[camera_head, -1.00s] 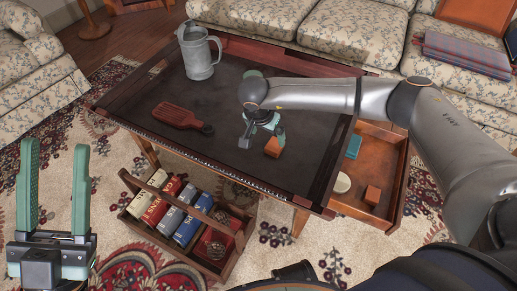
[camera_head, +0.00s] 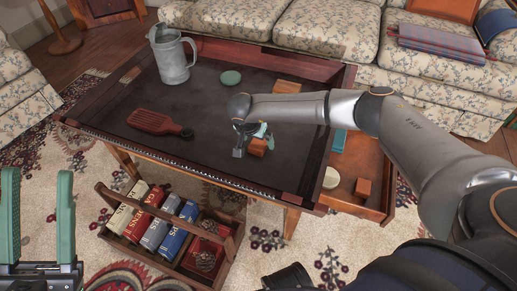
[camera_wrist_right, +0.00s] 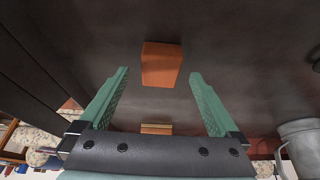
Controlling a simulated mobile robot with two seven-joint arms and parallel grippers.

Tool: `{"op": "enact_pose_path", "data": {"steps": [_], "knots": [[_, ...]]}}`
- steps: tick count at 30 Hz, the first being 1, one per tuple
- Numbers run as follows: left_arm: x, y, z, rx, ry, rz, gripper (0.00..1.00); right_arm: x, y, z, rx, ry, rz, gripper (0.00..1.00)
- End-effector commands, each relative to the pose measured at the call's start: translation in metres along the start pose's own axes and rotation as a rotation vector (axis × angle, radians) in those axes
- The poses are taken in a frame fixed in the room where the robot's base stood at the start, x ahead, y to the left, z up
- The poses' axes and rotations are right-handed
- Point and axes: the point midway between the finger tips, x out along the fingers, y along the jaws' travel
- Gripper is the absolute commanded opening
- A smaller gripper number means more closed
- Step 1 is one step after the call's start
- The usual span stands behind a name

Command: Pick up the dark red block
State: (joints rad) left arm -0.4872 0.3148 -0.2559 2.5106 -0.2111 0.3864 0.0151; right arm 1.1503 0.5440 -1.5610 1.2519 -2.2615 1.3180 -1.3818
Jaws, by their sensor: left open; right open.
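A reddish-orange block (camera_head: 258,147) sits on the dark tabletop beside my right gripper (camera_head: 250,135). The right wrist view shows a block (camera_wrist_right: 161,64) just beyond and between the open, empty fingers of the right gripper (camera_wrist_right: 160,78); it is apart from them. A second similar block (camera_head: 287,87) lies near the table's back edge and also shows in the wrist view (camera_wrist_right: 156,129). A third block (camera_head: 363,187) is in the open drawer. No block looks clearly dark red. My left gripper (camera_head: 38,180) is open and empty at the lower left, away from the table.
The table (camera_head: 110,107) also holds a grey tankard (camera_head: 172,60), a red-brown brush (camera_head: 155,122) and a green disc (camera_head: 231,77). The drawer (camera_head: 345,200) stands open at the right. A wooden crate of books (camera_head: 165,262) stands on the rug in front.

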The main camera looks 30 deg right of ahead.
Motion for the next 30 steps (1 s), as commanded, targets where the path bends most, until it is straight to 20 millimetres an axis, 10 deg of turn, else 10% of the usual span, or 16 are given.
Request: {"op": "enact_pose_path", "data": {"steps": [10, 30], "knots": [[-0.0049, 0.0042, 0.0078, 0.001, -0.011, -0.004, 0.50, 0.0163, -0.0005, -0.0006, 0.001, 0.000, -0.002, 0.97], [-0.0051, 0.0030, 0.0071, 0.005, -0.007, -0.005, 0.50, 0.0162, -0.0005, -0.0005, 0.001, 0.000, -0.001, 0.22]]}}
